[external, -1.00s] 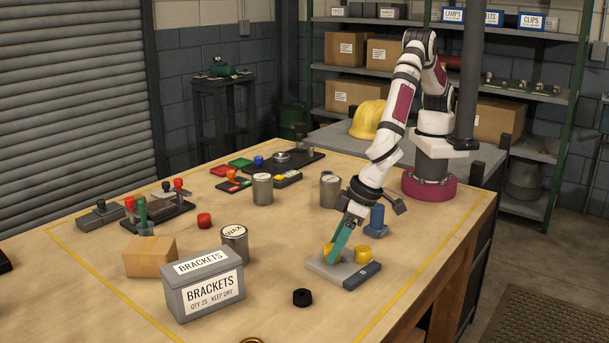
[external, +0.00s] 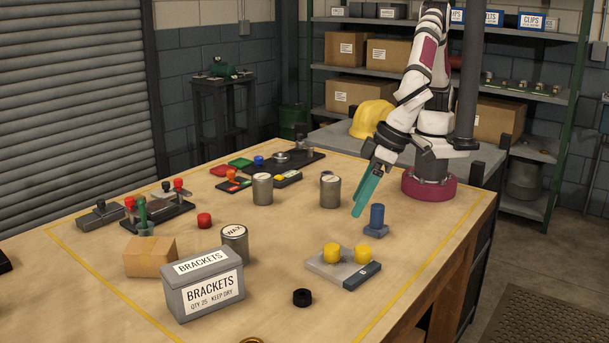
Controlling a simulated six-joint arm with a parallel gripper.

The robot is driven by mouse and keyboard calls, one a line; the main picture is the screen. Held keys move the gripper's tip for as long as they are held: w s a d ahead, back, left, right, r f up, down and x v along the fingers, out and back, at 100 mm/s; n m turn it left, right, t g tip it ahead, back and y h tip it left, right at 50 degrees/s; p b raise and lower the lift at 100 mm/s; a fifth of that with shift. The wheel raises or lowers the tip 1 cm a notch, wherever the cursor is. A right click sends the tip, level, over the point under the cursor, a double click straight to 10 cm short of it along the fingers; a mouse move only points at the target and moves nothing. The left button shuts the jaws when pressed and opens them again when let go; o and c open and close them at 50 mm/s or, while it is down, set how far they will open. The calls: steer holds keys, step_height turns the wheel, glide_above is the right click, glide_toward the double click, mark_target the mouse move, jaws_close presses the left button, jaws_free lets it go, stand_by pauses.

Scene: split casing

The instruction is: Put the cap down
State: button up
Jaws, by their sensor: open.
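The left one is where my gripper was earlier. My gripper (external: 358,211) has long teal fingers. It is open and empty, raised above the table behind the plate, apart from both caps. The fingers overlap in this view, so the gap between them is hard to see.
A blue post on a base (external: 377,219) stands behind the plate, close to my gripper in the picture. A grey brackets box (external: 203,285), tins (external: 235,242) (external: 330,191) and a black ring (external: 302,297) stand around. The table right of the plate is clear.

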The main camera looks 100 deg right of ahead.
steer(key=s+d+r+m+g, duration=0.15)
steer(key=d+r, duration=0.25)
steer(key=d, duration=0.9)
steer(key=s+d+r+m+g, duration=0.1)
steer(key=s+d+r+g, duration=0.3)
steer(key=d, duration=0.9)
steer(key=s+d+y, duration=0.1)
steer(key=s+d, duration=0.2)
steer(key=s, duration=0.3)
steer(key=s+d+t+y, duration=0.1)
steer(key=s+d+y, duration=0.1)
steer(key=s, duration=0.5)
steer(key=shift+d, duration=0.85)
